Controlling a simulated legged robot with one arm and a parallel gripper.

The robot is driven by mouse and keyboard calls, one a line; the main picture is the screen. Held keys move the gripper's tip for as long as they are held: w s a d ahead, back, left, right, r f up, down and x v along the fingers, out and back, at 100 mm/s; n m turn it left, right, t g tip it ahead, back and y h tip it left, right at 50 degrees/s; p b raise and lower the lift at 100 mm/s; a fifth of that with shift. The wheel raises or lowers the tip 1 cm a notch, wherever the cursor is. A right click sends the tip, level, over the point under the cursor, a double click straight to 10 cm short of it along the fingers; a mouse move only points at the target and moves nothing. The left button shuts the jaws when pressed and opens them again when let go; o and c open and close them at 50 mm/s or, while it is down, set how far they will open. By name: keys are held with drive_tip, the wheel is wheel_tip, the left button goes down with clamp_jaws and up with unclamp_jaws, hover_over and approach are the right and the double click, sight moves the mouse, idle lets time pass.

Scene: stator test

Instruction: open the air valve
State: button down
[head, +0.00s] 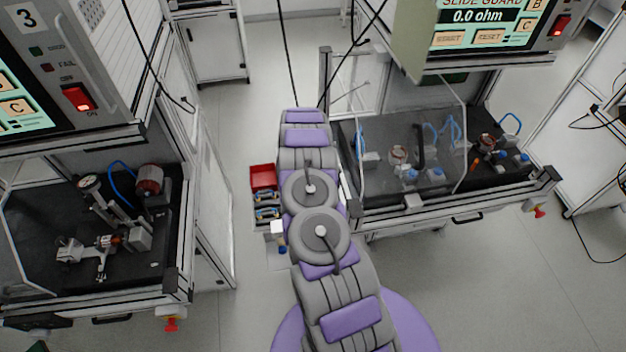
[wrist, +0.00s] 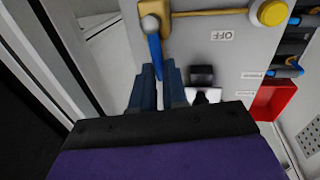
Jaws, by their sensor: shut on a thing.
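The air valve (wrist: 151,25) is at the top of the wrist view, on a light grey panel, with a rounded grey pivot and a yellow pipe running right. Its blue lever (wrist: 154,46) points down from the pivot, and its lower end is between my fingers. My gripper (wrist: 159,70) is shut on this lever. The fingers hide the lever's end. An OFF label (wrist: 225,37) is on the panel to the right of the lever. In the head view my own arm covers the gripper and the valve.
A yellow round button (wrist: 272,12) is right of the valve. Test benches stand left (head: 95,305) and right (head: 450,205), with open floor (head: 232,310) between.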

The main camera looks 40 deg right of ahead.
drive_tip(key=shift+s+d+f+m, duration=0.1)
drive_tip(key=shift+s+d+m, duration=0.05)
drive_tip(key=shift+m, duration=0.35)
drive_tip(key=c, duration=1.1)
unclamp_jaws()
drive_tip(key=shift+d, duration=0.1)
drive_tip(key=shift+c, duration=0.2)
wheel_tip(320, 180, up, 17)
drive_tip(key=w+a+p, duration=0.1)
drive_tip(key=w+a, duration=0.1)
drive_tip(key=shift+a, duration=0.4)
